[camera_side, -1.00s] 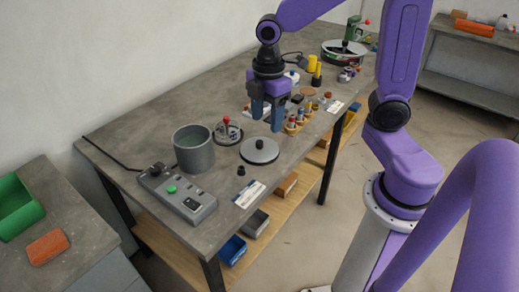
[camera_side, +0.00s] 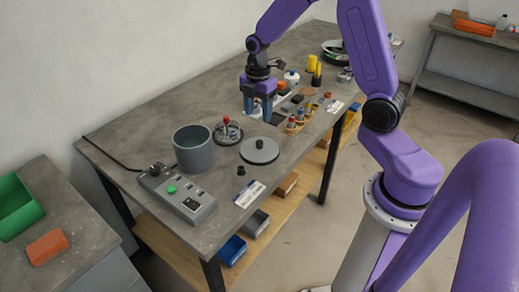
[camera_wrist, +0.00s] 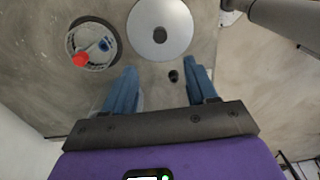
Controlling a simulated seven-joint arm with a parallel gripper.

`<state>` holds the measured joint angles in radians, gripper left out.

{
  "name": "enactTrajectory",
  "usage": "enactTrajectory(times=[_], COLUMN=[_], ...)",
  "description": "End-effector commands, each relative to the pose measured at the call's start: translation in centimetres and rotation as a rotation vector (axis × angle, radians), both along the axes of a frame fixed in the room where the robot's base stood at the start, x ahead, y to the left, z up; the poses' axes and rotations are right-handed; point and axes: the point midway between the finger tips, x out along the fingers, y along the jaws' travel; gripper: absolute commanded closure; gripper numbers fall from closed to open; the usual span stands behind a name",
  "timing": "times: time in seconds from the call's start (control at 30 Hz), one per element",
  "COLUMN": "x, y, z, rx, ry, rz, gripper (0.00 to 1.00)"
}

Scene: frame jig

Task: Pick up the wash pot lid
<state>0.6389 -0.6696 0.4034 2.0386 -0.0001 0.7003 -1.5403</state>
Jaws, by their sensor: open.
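The wash pot lid (camera_side: 260,152) is a flat grey disc with a black knob in its middle, lying on the bench. In the wrist view the lid (camera_wrist: 147,42) is at the top centre, beyond my fingertips. My gripper (camera_side: 258,109) is open and empty, fingers pointing down, behind the lid in the side view. In the wrist view my gripper (camera_wrist: 165,80) shows its two blue fingers wide apart, not touching the lid. The grey wash pot (camera_side: 194,150) stands open-topped to the left of the lid.
A round holder with a red-topped part (camera_side: 227,131) sits beside the lid. A small black cap (camera_side: 241,170) lies in front of it. A control box (camera_side: 177,194) is at the left.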

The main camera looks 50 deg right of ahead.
Motion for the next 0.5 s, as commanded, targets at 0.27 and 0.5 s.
enactTrajectory(times=[0.27,0.5], x=[-0.1,0.0], y=[0.0,0.0], z=[-4.9,-6.4], rx=[0.000,0.000], ry=[0.004,0.000], rz=[0.000,0.000], gripper=[0.43,0.43])
